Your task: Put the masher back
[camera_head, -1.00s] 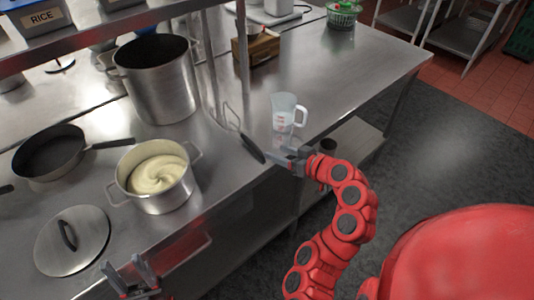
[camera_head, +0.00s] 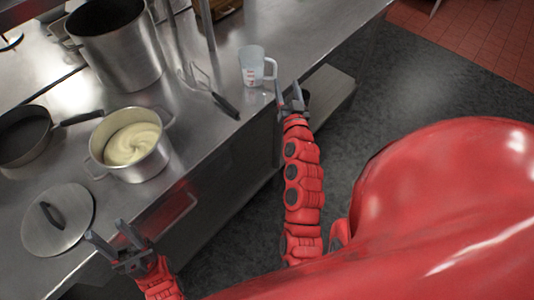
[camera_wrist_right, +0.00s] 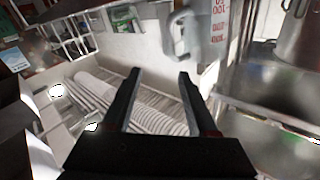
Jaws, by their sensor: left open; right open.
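The masher (camera_head: 217,95) lies on the steel counter in the head view, its black handle towards the counter's front edge and its wire head towards the back. It rests between the pot of mash (camera_head: 131,144) and the measuring jug (camera_head: 254,66). My right gripper (camera_head: 291,90) is open and empty, beyond the front edge of the counter, to the right of the masher and apart from it. The right wrist view shows its two open fingers (camera_wrist_right: 157,82) with nothing between them. My left gripper (camera_head: 111,236) is open and empty at the front edge, near the lid (camera_head: 58,220).
A tall steel pot (camera_head: 117,45) stands at the back, and a black pan (camera_head: 25,136) is at the left. The clear jug stands near my right gripper and also shows in the right wrist view (camera_wrist_right: 187,35). The counter right of the jug is bare.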

